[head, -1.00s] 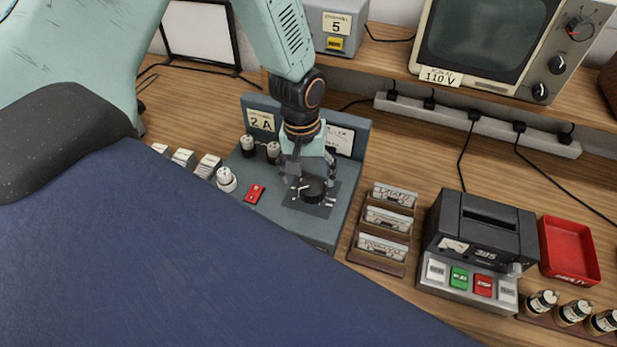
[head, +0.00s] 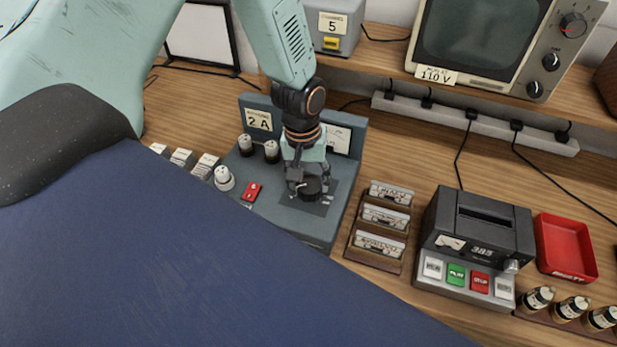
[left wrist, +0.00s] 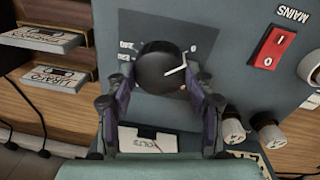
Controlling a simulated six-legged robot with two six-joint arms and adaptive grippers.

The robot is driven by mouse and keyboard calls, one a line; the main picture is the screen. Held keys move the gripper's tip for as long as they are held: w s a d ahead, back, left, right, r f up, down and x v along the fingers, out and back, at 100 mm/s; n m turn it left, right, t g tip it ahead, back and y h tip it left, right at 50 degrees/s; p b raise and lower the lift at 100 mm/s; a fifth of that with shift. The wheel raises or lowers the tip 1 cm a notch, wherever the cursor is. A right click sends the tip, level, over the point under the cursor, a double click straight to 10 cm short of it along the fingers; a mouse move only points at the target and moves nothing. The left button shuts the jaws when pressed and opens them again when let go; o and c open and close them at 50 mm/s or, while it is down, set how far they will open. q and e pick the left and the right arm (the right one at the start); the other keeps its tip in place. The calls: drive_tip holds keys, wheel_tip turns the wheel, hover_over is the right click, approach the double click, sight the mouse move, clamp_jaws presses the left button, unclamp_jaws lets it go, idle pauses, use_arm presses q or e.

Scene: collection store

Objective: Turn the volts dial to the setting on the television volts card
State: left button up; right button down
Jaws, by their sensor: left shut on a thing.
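The volts dial (head: 312,188) is a round black knob on a dark plate on the grey-blue power unit (head: 270,205). In the left wrist view the dial (left wrist: 158,68) shows a white pointer line aimed to the upper right in that picture. My left gripper (head: 311,185) is shut on the dial, with one finger on each side of it; the fingers also show in the left wrist view (left wrist: 165,85). The television volts card (head: 436,75) under the television (head: 478,35) reads 110 V. My right gripper is not seen.
A red mains switch (head: 252,191), white-topped fuse holders (head: 272,150) and a "2 A" card (head: 259,119) are on the unit. A cassette rack (head: 375,262), tape player (head: 480,240) and red tray (head: 567,247) stand to the right. A power strip (head: 470,124) runs behind.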

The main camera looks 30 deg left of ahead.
use_arm(q)
drive_tip(key=shift+c, duration=1)
drive_tip(key=shift+m, duration=0.3)
drive_tip(key=m, duration=0.4)
drive_tip(key=shift+w, duration=0.15)
drive_tip(key=m+b, duration=0.1)
drive_tip(key=m, duration=0.5)
drive_tip(key=shift+m+g, duration=0.4)
drive_tip(key=m, duration=1)
drive_tip(key=shift+y+p, duration=0.3)
drive_tip(key=shift+p, duration=0.05)
drive_tip(key=shift+f+m, duration=0.1)
drive_tip(key=shift+m, duration=0.2)
